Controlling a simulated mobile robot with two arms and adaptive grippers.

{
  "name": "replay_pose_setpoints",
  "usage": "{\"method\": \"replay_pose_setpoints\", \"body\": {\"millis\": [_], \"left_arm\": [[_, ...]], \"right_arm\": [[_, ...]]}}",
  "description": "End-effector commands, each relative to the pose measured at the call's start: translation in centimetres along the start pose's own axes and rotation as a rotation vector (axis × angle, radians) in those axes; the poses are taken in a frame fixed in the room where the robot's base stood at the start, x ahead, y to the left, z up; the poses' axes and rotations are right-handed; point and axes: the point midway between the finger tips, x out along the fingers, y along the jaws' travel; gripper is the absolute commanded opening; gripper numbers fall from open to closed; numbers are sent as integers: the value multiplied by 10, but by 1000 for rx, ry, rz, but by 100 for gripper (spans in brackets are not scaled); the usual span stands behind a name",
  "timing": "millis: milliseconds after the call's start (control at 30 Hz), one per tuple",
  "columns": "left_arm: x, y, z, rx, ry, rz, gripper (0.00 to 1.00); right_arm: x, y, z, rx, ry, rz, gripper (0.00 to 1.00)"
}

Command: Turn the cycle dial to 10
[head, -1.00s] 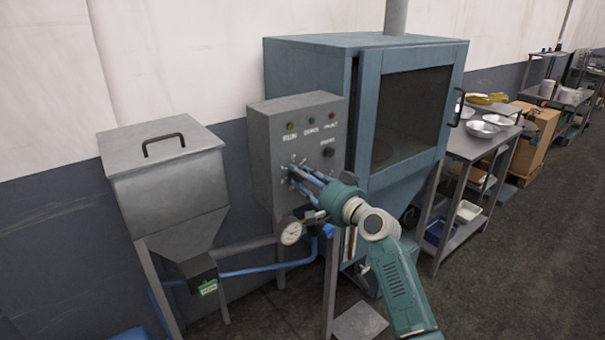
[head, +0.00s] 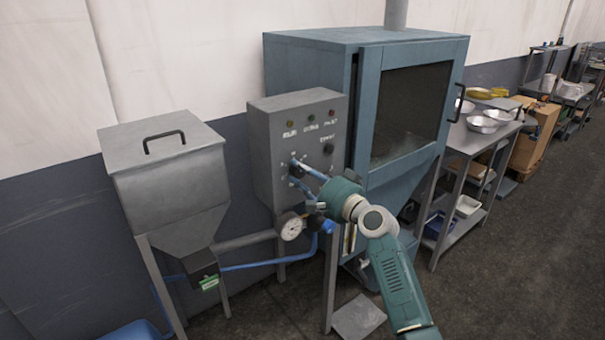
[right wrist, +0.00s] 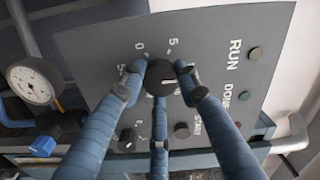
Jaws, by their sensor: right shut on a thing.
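The cycle dial (right wrist: 161,77) is a round black knob on the grey control panel (right wrist: 215,50). The right wrist view shows printed numbers around it, including 0 and 5; some are hidden by my fingers. A small pale mark shows on the knob, but its exact setting is hard to read. My right gripper (right wrist: 160,90) is shut on the dial, with blue fingers on either side and a third below. In the head view, my right gripper (head: 296,173) reaches the panel and hides the dial. My left gripper is not in view.
A black knob (head: 328,148) and coloured lights (head: 311,121) are near the dial. A pressure gauge (head: 291,226) hangs below the panel. The teal cabinet (head: 310,47) stands close on the right, the grey hopper (head: 165,190) on the left.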

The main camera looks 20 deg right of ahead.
Motion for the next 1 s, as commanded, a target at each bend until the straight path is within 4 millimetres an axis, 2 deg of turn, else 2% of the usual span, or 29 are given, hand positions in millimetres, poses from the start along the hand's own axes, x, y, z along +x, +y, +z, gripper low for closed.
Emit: {"method": "replay_pose_setpoints", "body": {"millis": [33,67,133,167,433,567,1000], "left_arm": [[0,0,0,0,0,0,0],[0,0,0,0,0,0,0],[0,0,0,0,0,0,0],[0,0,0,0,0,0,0],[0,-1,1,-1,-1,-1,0],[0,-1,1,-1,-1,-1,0],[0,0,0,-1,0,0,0]], "right_arm": [[0,3,3,1,-7,5,6],[0,3,3,1,-7,6,34],[0,3,3,0,-7,5,48],[0,3,3,0,-6,5,51],[0,1,1,-1,-2,2,51],[-9,2,1,-1,-1,2,51],[-96,2,2,-4,-4,6,51]]}}
